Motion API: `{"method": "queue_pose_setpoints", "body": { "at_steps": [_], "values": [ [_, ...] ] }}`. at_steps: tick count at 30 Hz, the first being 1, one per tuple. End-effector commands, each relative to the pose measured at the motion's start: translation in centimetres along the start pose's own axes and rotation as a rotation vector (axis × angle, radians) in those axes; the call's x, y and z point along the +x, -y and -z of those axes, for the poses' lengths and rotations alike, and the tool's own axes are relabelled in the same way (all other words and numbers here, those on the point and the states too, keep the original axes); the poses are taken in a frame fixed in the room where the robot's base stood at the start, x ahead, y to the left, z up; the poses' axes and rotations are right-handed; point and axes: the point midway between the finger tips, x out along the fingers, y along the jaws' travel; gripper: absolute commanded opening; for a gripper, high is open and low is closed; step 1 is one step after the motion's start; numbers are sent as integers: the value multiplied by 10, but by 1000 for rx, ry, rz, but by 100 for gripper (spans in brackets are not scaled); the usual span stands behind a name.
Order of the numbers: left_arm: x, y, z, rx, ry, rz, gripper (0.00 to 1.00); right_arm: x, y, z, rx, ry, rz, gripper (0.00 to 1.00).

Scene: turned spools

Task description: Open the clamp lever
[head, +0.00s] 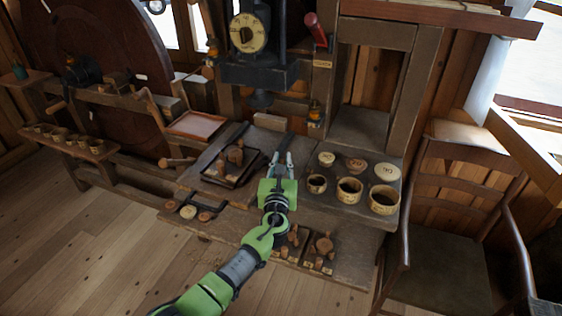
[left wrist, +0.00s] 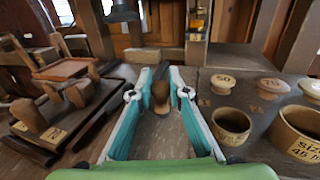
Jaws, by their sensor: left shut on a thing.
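A dark lever (head: 286,140), which I take to be the clamp lever, lies on the bench below the dark press. Its rounded brown wooden grip (left wrist: 160,92) shows between the fingers in the left wrist view. My left gripper (head: 283,158) reaches over the bench from the front, with its teal fingers shut on the lever at the grip. In the head view the fingers hide the lever's near end. My right gripper is not in view.
Labelled cups (head: 349,190) and round lids (head: 387,172) stand close to the right of my gripper. A dark tray (head: 246,176) with wooden pieces lies to the left. The black press (head: 258,73) stands behind. A wooden chair (head: 440,250) is at the right.

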Motion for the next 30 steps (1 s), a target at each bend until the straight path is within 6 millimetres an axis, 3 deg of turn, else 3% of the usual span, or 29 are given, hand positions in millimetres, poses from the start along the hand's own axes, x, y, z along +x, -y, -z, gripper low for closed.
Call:
{"method": "queue_pose_setpoints", "body": {
  "at_steps": [1,23,24,25,30],
  "values": [
    [-2,8,0,-3,-2,16,0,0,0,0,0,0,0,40],
    [-2,9,2,-4,-3,17,0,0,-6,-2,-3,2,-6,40],
    [-2,9,2,-4,-3,17,26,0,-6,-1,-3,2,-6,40],
    [-2,9,2,-4,-3,16,34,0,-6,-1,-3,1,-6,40],
    [-1,5,1,-2,-2,10,34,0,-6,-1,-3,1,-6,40]
  ]
}}
